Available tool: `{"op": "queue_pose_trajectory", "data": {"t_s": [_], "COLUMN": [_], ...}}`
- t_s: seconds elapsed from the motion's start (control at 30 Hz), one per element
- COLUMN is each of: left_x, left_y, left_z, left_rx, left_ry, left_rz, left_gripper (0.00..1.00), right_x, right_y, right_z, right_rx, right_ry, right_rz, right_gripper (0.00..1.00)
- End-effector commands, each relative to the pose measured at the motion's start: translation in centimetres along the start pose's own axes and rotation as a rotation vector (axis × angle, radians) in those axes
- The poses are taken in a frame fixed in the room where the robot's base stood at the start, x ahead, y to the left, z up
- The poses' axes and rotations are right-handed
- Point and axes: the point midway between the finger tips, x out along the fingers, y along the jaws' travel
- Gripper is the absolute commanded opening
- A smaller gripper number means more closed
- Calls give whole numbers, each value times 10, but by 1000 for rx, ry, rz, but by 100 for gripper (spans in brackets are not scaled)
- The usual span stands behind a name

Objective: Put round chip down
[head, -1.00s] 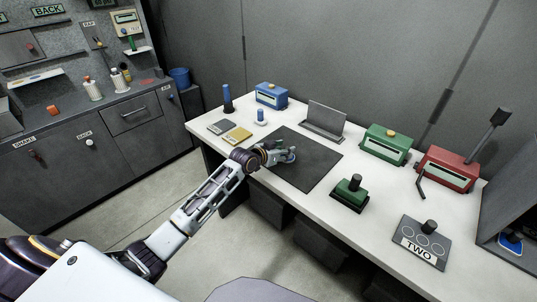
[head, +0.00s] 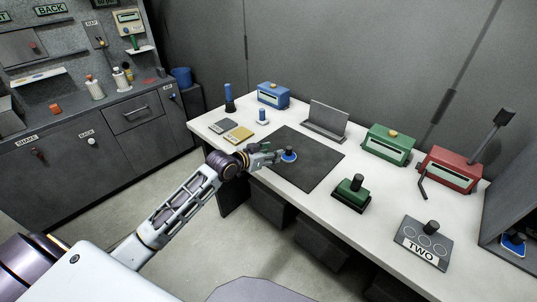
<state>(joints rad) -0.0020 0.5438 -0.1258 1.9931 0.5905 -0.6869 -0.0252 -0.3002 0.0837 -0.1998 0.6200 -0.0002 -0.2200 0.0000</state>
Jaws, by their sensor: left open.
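The round chip (head: 289,155) is a small blue disc with a pale rim. It sits on the dark mat (head: 310,173) on the white table, near the mat's left part. My left gripper (head: 279,156) is open just left of the chip, with its fingertips close to it. I cannot tell whether they touch it. My right gripper is not in view.
Behind the mat stand a grey plate holder (head: 326,123) and a blue box (head: 273,96). A green box (head: 388,146), a red box with a lever (head: 449,169), a green stamp (head: 351,194) and a plate marked TWO (head: 424,246) stand to the right. Grey and yellow pads (head: 238,134) lie left.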

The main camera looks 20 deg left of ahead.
Motion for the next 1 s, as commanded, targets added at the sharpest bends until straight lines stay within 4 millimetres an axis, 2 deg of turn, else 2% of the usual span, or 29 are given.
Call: {"op": "queue_pose_trajectory", "data": {"t_s": [0.23, 1.0], "left_x": [-9, -10], "left_y": [1, 1], "left_z": [0, 0], "left_rx": [1, 1], "left_ry": [-1, 0], "left_rz": [1, 1], "left_gripper": [45, 45], "right_x": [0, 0], "right_y": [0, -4], "right_z": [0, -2], "right_rx": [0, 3], "right_ry": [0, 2], "right_rz": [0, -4], "right_gripper": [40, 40]}}
